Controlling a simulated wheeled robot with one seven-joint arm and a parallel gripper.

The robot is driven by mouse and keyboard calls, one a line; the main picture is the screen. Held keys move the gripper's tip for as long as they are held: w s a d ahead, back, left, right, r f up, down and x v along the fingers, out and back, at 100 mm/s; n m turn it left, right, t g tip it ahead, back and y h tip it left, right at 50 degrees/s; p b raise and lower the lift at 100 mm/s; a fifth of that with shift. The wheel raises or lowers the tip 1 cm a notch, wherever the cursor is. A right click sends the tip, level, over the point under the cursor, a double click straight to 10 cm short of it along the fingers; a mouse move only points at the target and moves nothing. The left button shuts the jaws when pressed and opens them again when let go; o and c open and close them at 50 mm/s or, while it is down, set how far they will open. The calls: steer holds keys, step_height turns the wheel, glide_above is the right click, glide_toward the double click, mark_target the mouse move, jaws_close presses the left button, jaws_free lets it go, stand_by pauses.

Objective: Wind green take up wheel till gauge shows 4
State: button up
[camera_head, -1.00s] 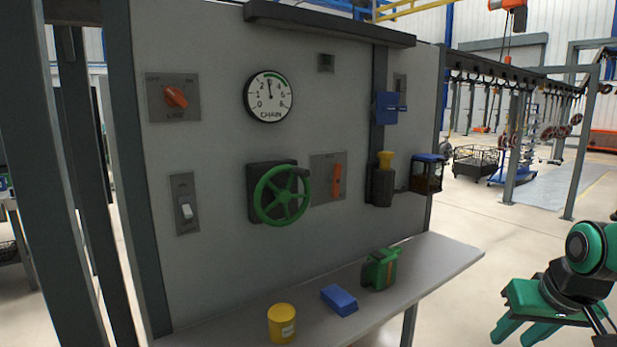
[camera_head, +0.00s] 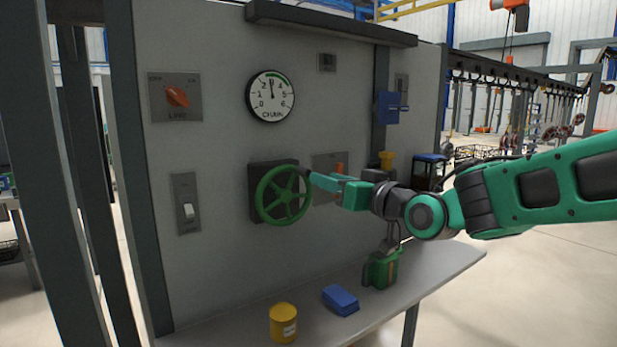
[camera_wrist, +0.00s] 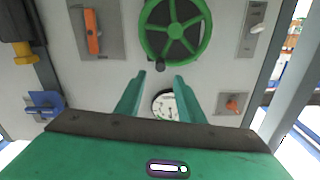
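The green take-up wheel (camera_head: 284,195) is mounted on a dark block on the grey panel. It fills the top of the wrist view (camera_wrist: 175,27), which shows the panel upside down. Its dark handle knob (camera_wrist: 160,66) is at the rim, just ahead of the gap between my fingertips. My gripper (camera_head: 309,180) is at the wheel's upper right rim; its two green fingers show apart in the wrist view (camera_wrist: 160,76), with nothing seen between them. I cannot tell whether a finger touches the wheel. The round chain gauge (camera_head: 270,96) has its needle pointing nearly straight up, about 3.
An orange rotary switch (camera_head: 177,96) and a white toggle (camera_head: 188,210) are left of the wheel. An orange lever (camera_wrist: 92,31) is close beside it, partly hidden by my arm in the head view. Below, a shelf (camera_head: 400,303) holds a yellow can, a blue block and a green container.

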steer(key=x, duration=0.8)
steer(key=shift+w+a, duration=0.15)
jaws_close()
